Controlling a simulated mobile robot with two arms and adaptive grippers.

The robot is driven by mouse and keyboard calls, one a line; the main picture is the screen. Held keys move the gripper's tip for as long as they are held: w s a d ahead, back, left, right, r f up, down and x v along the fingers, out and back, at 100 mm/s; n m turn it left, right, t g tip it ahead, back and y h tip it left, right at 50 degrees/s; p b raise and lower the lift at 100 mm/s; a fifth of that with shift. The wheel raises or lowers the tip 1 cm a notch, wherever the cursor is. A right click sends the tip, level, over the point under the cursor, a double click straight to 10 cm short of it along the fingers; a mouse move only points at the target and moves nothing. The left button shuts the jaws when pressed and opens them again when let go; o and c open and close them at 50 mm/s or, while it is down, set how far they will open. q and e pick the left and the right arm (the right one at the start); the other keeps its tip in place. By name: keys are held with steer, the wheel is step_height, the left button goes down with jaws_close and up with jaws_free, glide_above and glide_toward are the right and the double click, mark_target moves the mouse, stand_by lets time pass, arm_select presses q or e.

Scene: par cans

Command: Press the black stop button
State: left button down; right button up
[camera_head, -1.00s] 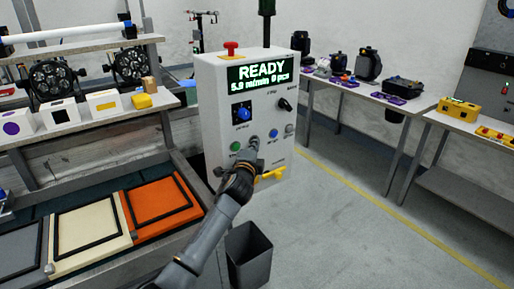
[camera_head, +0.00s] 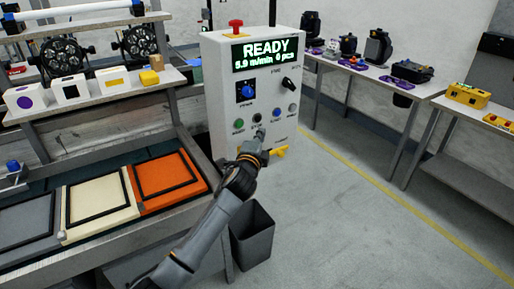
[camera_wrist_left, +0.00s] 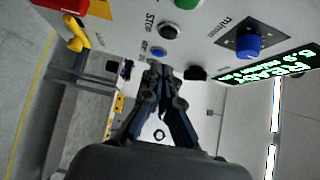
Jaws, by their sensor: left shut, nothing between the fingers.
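The black stop button (camera_head: 257,118) is on the front of a white control box (camera_head: 222,90), between a green button (camera_head: 239,124) and a blue button (camera_head: 276,112). In the left wrist view the black button (camera_wrist_left: 169,31) has the label STOP beside it. My left gripper (camera_head: 260,135) is shut and empty. In the head view its tip appears just below the black button. In the left wrist view the fingertips (camera_wrist_left: 160,68) appear closest to the blue button (camera_wrist_left: 158,52), apart from the black one. My right gripper is not in view.
The box display (camera_head: 265,53) reads READY. A red mushroom button (camera_head: 236,27) tops the box; a yellow handle (camera_head: 270,153) is low on its front. A bench with coloured panels (camera_head: 168,183) stands left, a grey bin (camera_head: 252,236) below. Floor right of the box is clear.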

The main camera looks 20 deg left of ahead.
arm_select(q)
steer(key=s+d, duration=0.1)
steer(key=s, duration=0.5)
steer(key=shift+d+r, duration=0.15)
steer(key=shift+r, duration=0.05)
steer(key=shift+s, duration=0.1)
stand_by(0.3)
